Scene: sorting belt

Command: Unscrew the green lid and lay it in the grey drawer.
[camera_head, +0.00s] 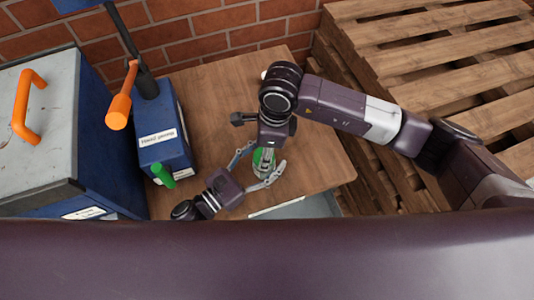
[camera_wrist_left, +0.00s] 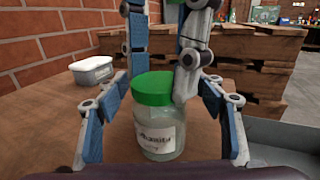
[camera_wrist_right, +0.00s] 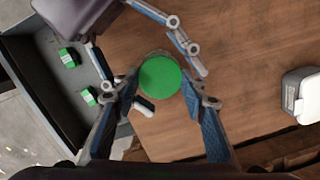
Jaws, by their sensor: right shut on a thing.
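A clear jar (camera_wrist_left: 160,135) with a white label and a green lid (camera_wrist_left: 153,86) stands upright on the wooden table. The lid also shows from above in the right wrist view (camera_wrist_right: 160,76). My right gripper (camera_wrist_right: 163,88) comes down from above and is shut on the lid, one finger at each side. My left gripper (camera_wrist_left: 165,125) is low around the jar, its fingers open with gaps on both sides of the glass. The grey drawer (camera_wrist_right: 48,82) is pulled out beside the table and holds two small green-and-white objects (camera_wrist_right: 68,58). In the head view my arms hide much of the jar.
A white lidded tub (camera_wrist_left: 93,68) stands on the table. A blue labelled box (camera_head: 163,140) with an orange-handled lever (camera_head: 120,105) and a green knob (camera_head: 163,176) is at the left, by a grey-topped blue cabinet (camera_head: 40,130). Wooden pallets (camera_head: 440,50) are stacked at the right.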

